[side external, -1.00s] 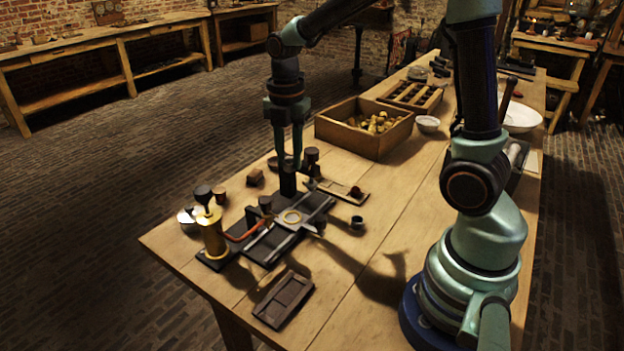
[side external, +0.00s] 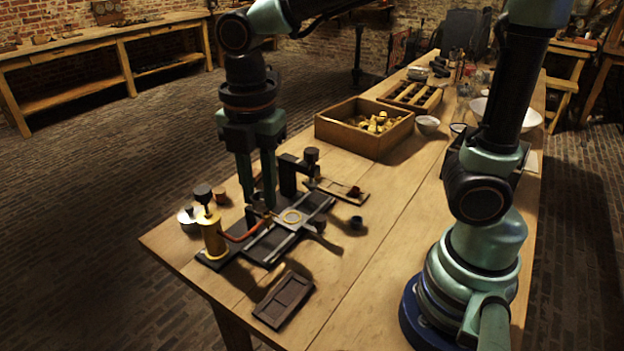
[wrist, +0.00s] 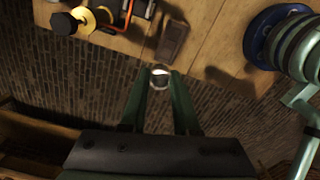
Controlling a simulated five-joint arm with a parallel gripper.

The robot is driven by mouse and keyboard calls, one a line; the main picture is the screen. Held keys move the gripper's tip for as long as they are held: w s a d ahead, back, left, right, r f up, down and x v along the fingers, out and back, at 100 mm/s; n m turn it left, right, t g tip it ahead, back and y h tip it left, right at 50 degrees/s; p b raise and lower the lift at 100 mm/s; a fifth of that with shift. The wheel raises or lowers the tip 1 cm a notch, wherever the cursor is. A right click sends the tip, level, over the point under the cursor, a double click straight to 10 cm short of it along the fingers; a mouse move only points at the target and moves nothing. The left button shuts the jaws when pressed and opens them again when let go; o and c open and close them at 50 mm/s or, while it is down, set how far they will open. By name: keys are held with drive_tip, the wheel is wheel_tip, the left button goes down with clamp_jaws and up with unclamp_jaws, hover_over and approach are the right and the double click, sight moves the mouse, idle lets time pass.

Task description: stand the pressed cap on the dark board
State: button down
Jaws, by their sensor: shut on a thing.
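My gripper (side external: 259,207) hangs with its fingers pointing down, in front of the black press fixture in the side view. In the wrist view my gripper (wrist: 160,80) is shut on a small round cap (wrist: 161,75) with a pale, shiny rim, held at the fingertips. The cap cannot be made out clearly in the side view. The dark board (side external: 283,300), a flat rectangle with shallow recesses, lies on the table near its front edge, to the lower right of my gripper. It also shows in the wrist view (wrist: 172,42). Nothing stands on it.
The press fixture (side external: 288,175) stands behind my gripper. A brass cylinder with a black knob (side external: 213,235) stands at left, with an orange-red lever beside it. A small dark cup (side external: 357,222) stands right of the fixture. A wooden crate (side external: 365,127) is farther back. Bare wood surrounds the board.

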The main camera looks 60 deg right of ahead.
sight(274, 310)
drive_tip(key=s+a+f, duration=0.1)
drive_tip(key=f, duration=0.6)
drive_tip(key=s+a+f, duration=0.1)
drive_tip(key=f, duration=0.5)
drive_tip(key=s+a+f, duration=0.1)
drive_tip(key=f, duration=0.6)
drive_tip(key=shift+f, duration=0.3)
drive_tip(key=c, duration=0.6)
unclamp_jaws()
drive_tip(key=shift+f, duration=0.1)
drive_tip(key=shift+c, duration=0.2)
